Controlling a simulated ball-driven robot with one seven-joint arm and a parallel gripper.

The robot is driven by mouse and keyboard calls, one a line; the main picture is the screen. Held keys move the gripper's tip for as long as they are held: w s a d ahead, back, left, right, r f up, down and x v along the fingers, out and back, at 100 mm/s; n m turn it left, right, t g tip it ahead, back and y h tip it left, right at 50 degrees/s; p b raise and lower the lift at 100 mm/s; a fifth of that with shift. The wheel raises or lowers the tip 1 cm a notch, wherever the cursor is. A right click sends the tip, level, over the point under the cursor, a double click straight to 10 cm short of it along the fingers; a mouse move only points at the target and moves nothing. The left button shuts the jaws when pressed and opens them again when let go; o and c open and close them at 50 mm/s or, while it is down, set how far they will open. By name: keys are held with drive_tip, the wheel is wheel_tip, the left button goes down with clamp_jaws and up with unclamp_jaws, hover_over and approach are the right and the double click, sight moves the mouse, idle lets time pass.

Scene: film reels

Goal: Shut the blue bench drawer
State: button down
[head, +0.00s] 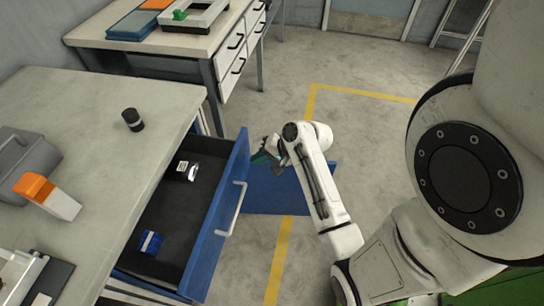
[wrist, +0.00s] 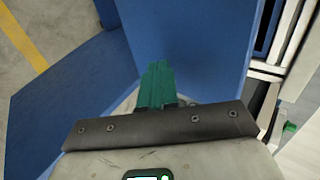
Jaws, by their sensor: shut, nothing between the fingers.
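The blue bench drawer (head: 212,225) stands open, pulled out to the right from under the grey-topped bench at left. Its blue front has a pale bar handle (head: 233,208), and its dark inside holds a small black item with a white label (head: 186,171) and a small blue box (head: 151,242). My gripper (head: 260,158) has green fingers and is just right of the far end of the drawer front. In the wrist view the fingers (wrist: 157,72) are together and empty, pointing at a blue surface (wrist: 200,40). I cannot tell whether they touch it.
A blue panel (head: 285,190) stands behind my arm, near the floor. The bench top (head: 90,115) carries a dark jar (head: 132,119), an orange-and-white block (head: 48,195) and a grey case (head: 24,160). A second bench (head: 190,40) with white drawers stands beyond. Open floor lies right of it.

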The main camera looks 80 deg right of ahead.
drive_tip(key=shift+w, duration=0.95)
drive_tip(key=shift+w, duration=0.1)
drive_tip(key=w+p, duration=0.1)
drive_tip(key=w, duration=1.5)
drive_tip(key=shift+w+a, duration=0.3)
drive_tip(key=shift+a, duration=0.05)
drive_tip(key=shift+w+r, duration=0.1)
drive_tip(key=shift+r, duration=0.1)
drive_tip(key=shift+p, duration=0.3)
